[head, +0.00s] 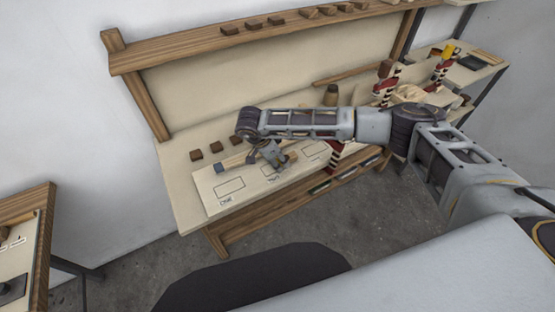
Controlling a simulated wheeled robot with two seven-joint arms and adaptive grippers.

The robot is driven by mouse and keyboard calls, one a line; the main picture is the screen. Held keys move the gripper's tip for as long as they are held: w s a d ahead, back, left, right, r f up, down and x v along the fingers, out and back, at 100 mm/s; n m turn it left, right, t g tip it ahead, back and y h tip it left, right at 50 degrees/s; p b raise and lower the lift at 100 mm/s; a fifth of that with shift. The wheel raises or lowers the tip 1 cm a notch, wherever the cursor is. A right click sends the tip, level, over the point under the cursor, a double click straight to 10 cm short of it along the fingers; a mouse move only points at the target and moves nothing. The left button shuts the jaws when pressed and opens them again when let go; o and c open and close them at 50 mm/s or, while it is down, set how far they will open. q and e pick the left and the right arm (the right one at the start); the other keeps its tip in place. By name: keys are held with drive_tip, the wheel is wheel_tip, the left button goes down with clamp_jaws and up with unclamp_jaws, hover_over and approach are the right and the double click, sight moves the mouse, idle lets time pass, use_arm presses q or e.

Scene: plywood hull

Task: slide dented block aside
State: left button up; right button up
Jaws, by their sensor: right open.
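My right gripper (280,164) hangs from my right arm over the workbench, its fingers pointing down at the pale board (247,198) with outlined rectangles. It is open. A small brown block (293,155) shows right beside its fingers; whether they touch cannot be told. Three more small brown blocks stand in a row on the bench behind the board: a left one (196,155), a middle one (215,147) and a right one (238,140). A dent is too small to make out on any block. My left gripper is out of view.
A wooden rod with a blue-grey end (219,169) lies behind the board, partly hidden by my gripper. The upper shelf (190,49) holds several blocks. Red-and-white striped posts (384,88) stand at the right. The board's left end is clear.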

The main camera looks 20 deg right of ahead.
drive_tip(key=v, duration=1.1)
drive_tip(key=shift+a+r, duration=0.2)
